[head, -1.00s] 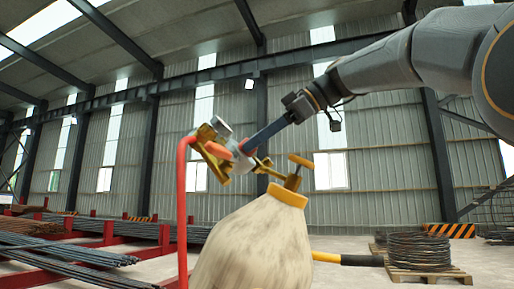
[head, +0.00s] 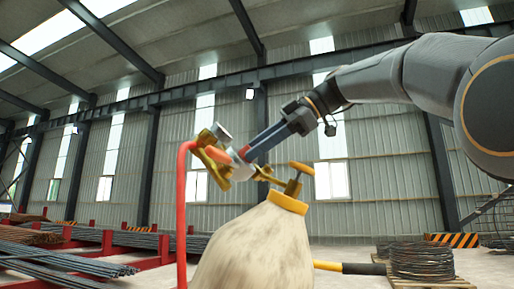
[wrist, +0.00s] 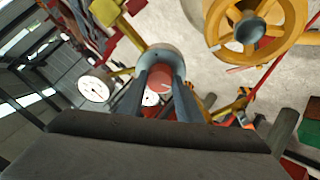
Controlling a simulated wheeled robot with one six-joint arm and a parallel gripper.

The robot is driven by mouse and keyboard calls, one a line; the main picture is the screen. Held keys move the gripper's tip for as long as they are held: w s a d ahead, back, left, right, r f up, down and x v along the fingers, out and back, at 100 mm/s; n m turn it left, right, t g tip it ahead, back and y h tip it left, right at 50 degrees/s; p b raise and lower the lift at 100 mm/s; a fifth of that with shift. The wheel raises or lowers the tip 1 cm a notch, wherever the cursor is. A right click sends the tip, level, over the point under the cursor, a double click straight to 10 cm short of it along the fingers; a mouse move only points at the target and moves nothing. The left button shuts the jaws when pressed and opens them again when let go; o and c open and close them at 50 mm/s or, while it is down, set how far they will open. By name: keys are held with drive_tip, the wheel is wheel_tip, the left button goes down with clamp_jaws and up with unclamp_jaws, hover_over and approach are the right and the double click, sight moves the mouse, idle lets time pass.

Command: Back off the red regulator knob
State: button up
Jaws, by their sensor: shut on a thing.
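The red regulator knob (wrist: 160,77) sits between the two dark fingers of my gripper (wrist: 163,86) in the wrist view, in front of a round grey collar. My gripper is shut on the knob. In the head view my gripper (head: 245,152) reaches down-left to the regulator (head: 222,165), a pale body with brass parts on top of the cylinder (head: 255,250). There the knob is largely hidden by the fingers. A white-faced gauge (wrist: 95,88) shows left of the knob in the wrist view, and a second dial partly shows below it.
A brass valve handwheel (head: 301,168) stands close to the right of my gripper; it also shows in the wrist view (wrist: 255,28). A red hose (head: 181,215) hangs down left of the cylinder. Rebar racks (head: 75,255) lie left, a wire coil (head: 422,262) right.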

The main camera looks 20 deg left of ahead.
drive_tip(key=o, duration=1)
drive_tip(key=shift+o, duration=0.2)
drive_tip(key=shift+d, duration=0.1)
drive_tip(key=p+v, duration=0.1)
drive_tip(key=v, duration=0.6)
drive_tip(key=shift+d+r+p, duration=0.2)
drive_tip(key=shift+d+p, duration=0.1)
drive_tip(key=shift+p, duration=0.1)
